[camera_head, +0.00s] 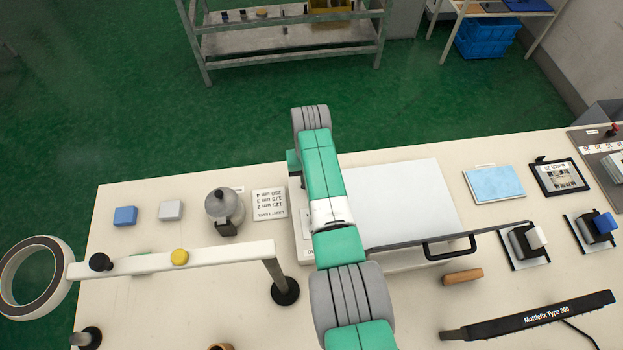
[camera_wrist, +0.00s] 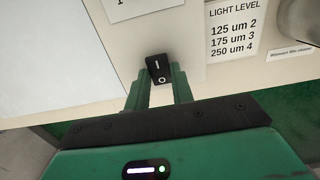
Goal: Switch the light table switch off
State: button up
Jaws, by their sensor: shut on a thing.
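The light table switch (camera_wrist: 158,67) is a small black rocker marked I and O, on the cream front in the wrist view. My gripper (camera_wrist: 159,80) has its two green fingers on either side of the switch and is shut on it. The O end is nearer my gripper's body; I cannot tell which end is pressed in. The light table (camera_head: 400,200) has a pale, plain top in the head view, and its panel (camera_wrist: 45,65) shows at left in the wrist view. In the head view, my arm hides the switch and my fingertips.
A light level card (camera_head: 269,204) and a grey round-bodied container (camera_head: 224,207) stand left of my arm. A white bar stand (camera_head: 220,254) crosses the front left. A black handle (camera_head: 450,249) and a wooden piece (camera_head: 463,277) lie right of my arm.

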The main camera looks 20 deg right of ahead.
jog(key=o, duration=1)
notch_tip(320, 180, up, 8)
jog(key=shift+w+f+p, duration=0.1)
jog(key=shift+p, duration=1.05)
